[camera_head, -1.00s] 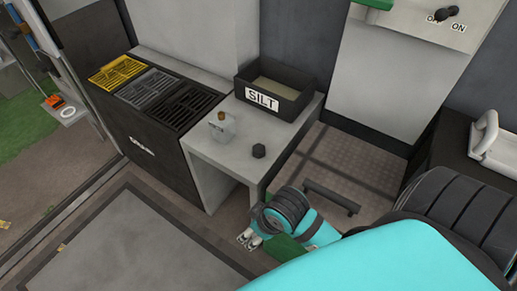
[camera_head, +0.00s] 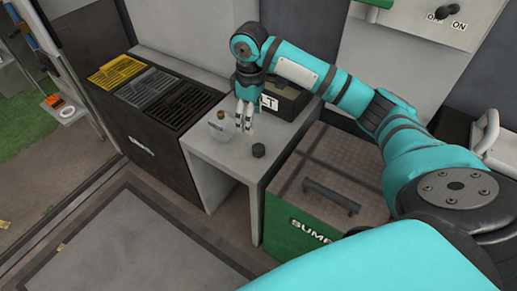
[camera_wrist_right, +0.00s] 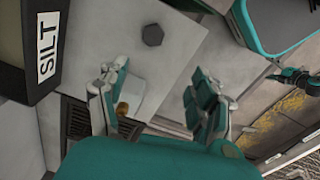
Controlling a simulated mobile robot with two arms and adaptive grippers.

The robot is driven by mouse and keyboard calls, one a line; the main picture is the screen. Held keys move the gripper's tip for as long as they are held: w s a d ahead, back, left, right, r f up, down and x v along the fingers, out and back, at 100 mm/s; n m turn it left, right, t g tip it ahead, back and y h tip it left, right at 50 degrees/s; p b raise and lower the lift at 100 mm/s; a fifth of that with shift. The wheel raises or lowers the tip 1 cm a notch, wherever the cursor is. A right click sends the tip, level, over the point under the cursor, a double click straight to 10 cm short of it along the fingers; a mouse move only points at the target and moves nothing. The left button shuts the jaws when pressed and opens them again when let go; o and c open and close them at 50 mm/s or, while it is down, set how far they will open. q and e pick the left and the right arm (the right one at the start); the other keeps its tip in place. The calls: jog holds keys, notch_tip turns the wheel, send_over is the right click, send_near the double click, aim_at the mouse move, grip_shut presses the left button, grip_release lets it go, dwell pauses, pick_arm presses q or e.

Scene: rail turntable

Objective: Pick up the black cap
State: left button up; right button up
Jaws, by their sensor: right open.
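The black cap (camera_head: 258,150) is a small dark hexagonal piece on the grey table (camera_head: 228,158), near its front right edge. It also shows at the top of the right wrist view (camera_wrist_right: 152,34), beyond the fingertips. My right gripper (camera_head: 244,128) hangs fingers-down over the table, behind and left of the cap and apart from it. In the right wrist view the gripper (camera_wrist_right: 156,82) is open with nothing held between its fingers.
A pale container with a brown stopper (camera_head: 221,114) stands just left of my right gripper. The SILT box (camera_head: 290,100) is behind, partly hidden by my arm. A green SUMP box (camera_head: 295,226) with a handle is right of the table. Coloured grates (camera_head: 178,105) lie left.

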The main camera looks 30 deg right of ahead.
notch_tip(320, 180, up, 2)
jog(key=d, duration=0.2)
jog(key=b, duration=0.3)
send_over(256, 146)
notch_tip(256, 146, down, 11)
jog(key=shift+s+d+r, duration=0.1)
jog(key=shift+r, duration=0.1)
jog(key=f+b, duration=0.1)
jog(key=f, duration=0.4)
jog(key=shift+a+f, duration=0.15)
jog(key=shift+a, duration=0.05)
jog(key=shift+f, duration=0.4)
jog(key=shift+r, duration=0.1)
jog(key=c, duration=1.1)
pick_arm(q)
jog(key=w+r, duration=0.6)
jog(key=r, duration=0.3)
jog(key=shift+d+r+t, duration=0.15)
jog(key=shift+d+t, duration=0.15)
jog(key=shift+d, duration=0.15)
pick_arm(e)
jog(key=shift+c, duration=0.2)
jog(key=shift+r, duration=0.1)
